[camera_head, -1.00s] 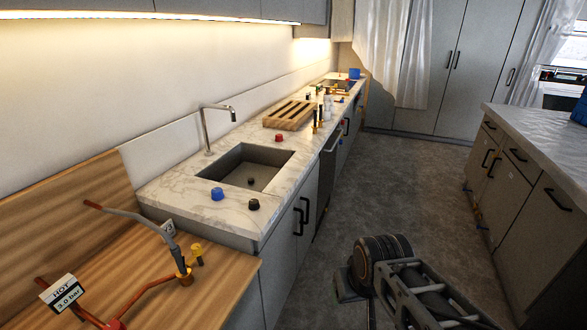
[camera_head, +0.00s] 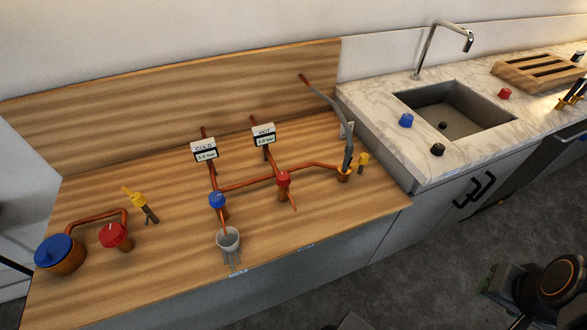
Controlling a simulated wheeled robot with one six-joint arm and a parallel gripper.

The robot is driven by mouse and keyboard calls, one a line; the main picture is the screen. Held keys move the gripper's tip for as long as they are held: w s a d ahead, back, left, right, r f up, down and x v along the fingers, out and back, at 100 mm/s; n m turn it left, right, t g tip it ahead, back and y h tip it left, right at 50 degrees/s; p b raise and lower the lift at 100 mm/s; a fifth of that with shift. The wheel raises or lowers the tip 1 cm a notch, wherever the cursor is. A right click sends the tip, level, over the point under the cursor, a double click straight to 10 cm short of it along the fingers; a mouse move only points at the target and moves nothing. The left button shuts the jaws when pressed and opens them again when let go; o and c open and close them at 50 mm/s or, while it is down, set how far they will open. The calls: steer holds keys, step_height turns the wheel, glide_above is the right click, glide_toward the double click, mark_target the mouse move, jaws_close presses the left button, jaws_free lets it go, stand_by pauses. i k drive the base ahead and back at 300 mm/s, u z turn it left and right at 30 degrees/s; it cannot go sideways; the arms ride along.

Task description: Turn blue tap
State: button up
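A blue tap (camera_head: 217,200) sits on the copper pipe below the white COLD gauge (camera_head: 204,150) on the wooden board, and a grey cup-like vessel (camera_head: 228,240) is just in front of it. A second, larger blue knob (camera_head: 60,254) tops a brass-coloured body at the board's left end. A third blue knob (camera_head: 406,120) is on the marble counter left of the sink. Part of my arm shows at the lower right, over the floor. My gripper is not in view.
A red tap (camera_head: 283,179) stands below the HOT gauge (camera_head: 264,134). Another red knob (camera_head: 115,236) and a yellow-handled valve (camera_head: 135,197) are at left. The sink (camera_head: 455,108) and marble counter are at right. The floor in front is mostly clear.

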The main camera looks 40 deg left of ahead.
mark_target(406, 120)
steer(key=u, duration=4.65)
steer(key=k, duration=2.05)
steer(key=z, duration=2.2)
steer(key=i, duration=0.3)
steer(key=z, duration=0.05)
